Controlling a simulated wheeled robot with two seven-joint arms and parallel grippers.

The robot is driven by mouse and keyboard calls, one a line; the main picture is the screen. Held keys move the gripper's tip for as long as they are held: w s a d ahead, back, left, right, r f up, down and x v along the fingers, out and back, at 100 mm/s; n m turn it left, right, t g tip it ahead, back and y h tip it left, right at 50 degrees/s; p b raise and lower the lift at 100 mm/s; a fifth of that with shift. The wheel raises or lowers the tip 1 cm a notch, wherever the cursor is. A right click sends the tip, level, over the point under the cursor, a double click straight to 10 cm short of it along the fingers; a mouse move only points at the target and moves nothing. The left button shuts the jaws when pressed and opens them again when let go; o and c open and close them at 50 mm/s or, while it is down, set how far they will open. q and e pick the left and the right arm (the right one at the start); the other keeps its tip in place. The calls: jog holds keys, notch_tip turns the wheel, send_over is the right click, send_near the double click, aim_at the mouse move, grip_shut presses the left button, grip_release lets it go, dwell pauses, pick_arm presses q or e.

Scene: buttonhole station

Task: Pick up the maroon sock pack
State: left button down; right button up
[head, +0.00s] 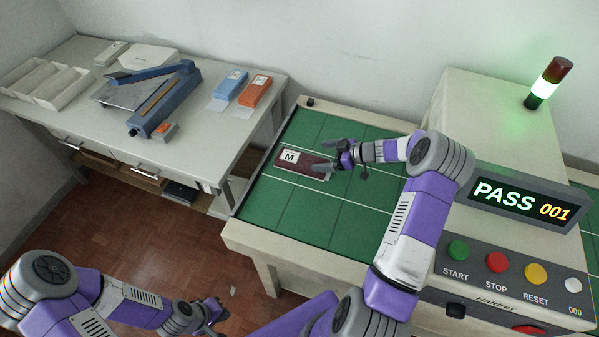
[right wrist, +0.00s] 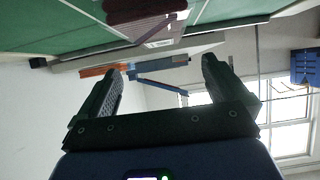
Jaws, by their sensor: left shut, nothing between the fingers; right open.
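The maroon sock pack (head: 310,173) lies flat on the green conveyor belt (head: 350,225), with a white label marked M at its left end. My right gripper (head: 322,157) is over the right end of the pack and hides part of it. In the right wrist view the two fingers of this gripper (right wrist: 162,70) stand wide apart with nothing between them. The pack (right wrist: 145,29) shows there at the top, beyond the fingertips. My left gripper (head: 222,311) is shut and empty, low over the floor, far from the belt.
The side table (head: 205,140) at the back left holds a blue sealer (head: 160,105), a blue pack (head: 230,86), an orange pack (head: 256,90) and white trays (head: 47,83). A machine housing with a PASS display (head: 520,203) and buttons stands at right. The belt around the pack is clear.

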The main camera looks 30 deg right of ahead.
aim_at(304, 160)
jog(key=shift+s+f+b, duration=0.2)
jog(key=shift+f+b, duration=0.45)
jog(key=shift+f, duration=0.35)
jog(key=shift+w+a+f, duration=0.1)
jog(key=shift+w+f, duration=0.1)
jog(key=b+x, duration=0.1)
jog(key=x, duration=0.2)
jog(key=b+x, duration=0.1)
jog(key=x, duration=0.3)
jog(key=shift+w+r, duration=0.15)
jog(key=shift+w, duration=0.15)
pick_arm(q)
notch_tip(304, 160, down, 4)
jog(key=shift+f, duration=0.25)
pick_arm(e)
jog(key=shift+r, duration=0.1)
jog(key=c, duration=0.9)
